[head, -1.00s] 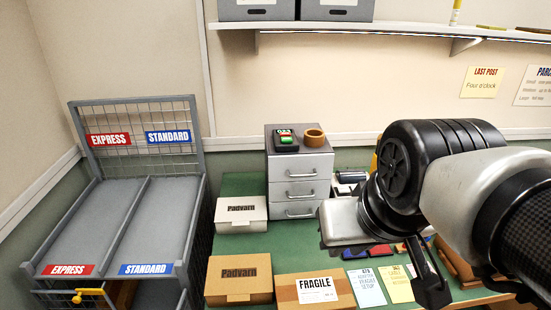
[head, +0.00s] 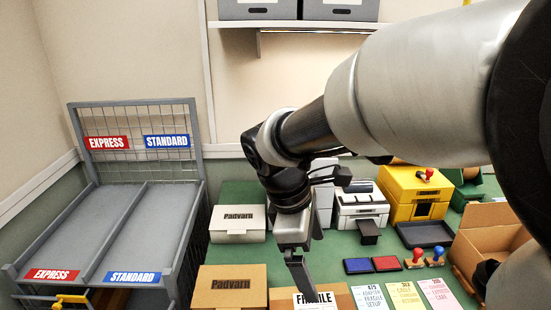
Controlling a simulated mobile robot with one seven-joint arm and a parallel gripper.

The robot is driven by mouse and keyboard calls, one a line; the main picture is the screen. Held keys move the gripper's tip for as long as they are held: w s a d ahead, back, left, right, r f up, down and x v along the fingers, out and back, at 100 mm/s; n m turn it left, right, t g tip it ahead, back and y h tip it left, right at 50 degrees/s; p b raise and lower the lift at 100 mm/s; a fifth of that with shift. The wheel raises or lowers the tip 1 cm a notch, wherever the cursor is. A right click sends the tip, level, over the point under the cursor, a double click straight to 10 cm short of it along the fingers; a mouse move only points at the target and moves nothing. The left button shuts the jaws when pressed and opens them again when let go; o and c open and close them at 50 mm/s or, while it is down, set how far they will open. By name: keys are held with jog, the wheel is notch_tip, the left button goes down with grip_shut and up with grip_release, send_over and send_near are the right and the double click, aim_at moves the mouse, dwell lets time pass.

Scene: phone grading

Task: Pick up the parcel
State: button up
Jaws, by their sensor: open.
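A brown parcel (head: 281,301) with a white FRAGILE label lies at the front edge of the green table, partly cut off by the bottom of the head view. My gripper (head: 301,284) points down over this parcel. It is open with nothing visible in it, and one dark finger covers part of the label. Whether the finger touches the parcel cannot be told. A brown Padvarn box (head: 230,291) lies just left of the parcel, and a white Padvarn box (head: 238,237) stands behind that.
A sloped rack (head: 104,236) with EXPRESS and STANDARD lanes stands at left, its lanes empty. Coloured cards (head: 405,297), ink pads (head: 387,264) and stamps (head: 414,258) lie right of the parcel. A printer (head: 361,207), a yellow machine (head: 416,193) and an open carton (head: 490,240) stand beyond.

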notch_tip(320, 180, down, 4)
jog(key=w+a+n, duration=0.1)
jog(key=w+n, duration=0.1)
jog(key=n, duration=0.1)
jog(key=h+b, duration=0.1)
jog(key=b, duration=0.2)
send_over(329, 304)
jog(key=a, duration=0.3)
jog(key=shift+g, duration=0.3)
notch_tip(329, 304, down, 10)
jog(key=shift+s+d+f, duration=0.1)
jog(key=shift+s+f, duration=0.05)
jog(key=shift+f, duration=0.1)
jog(key=shift+d+b+x, duration=0.1)
jog(key=shift+b+x, duration=0.15)
jog(key=shift+x, duration=1.3)
jog(key=shift+d+b+x, duration=0.15)
jog(key=shift+b+x, duration=0.1)
jog(key=shift+x, duration=1.3)
jog(key=shift+w+f, duration=0.15)
jog(key=shift+w, duration=0.05)
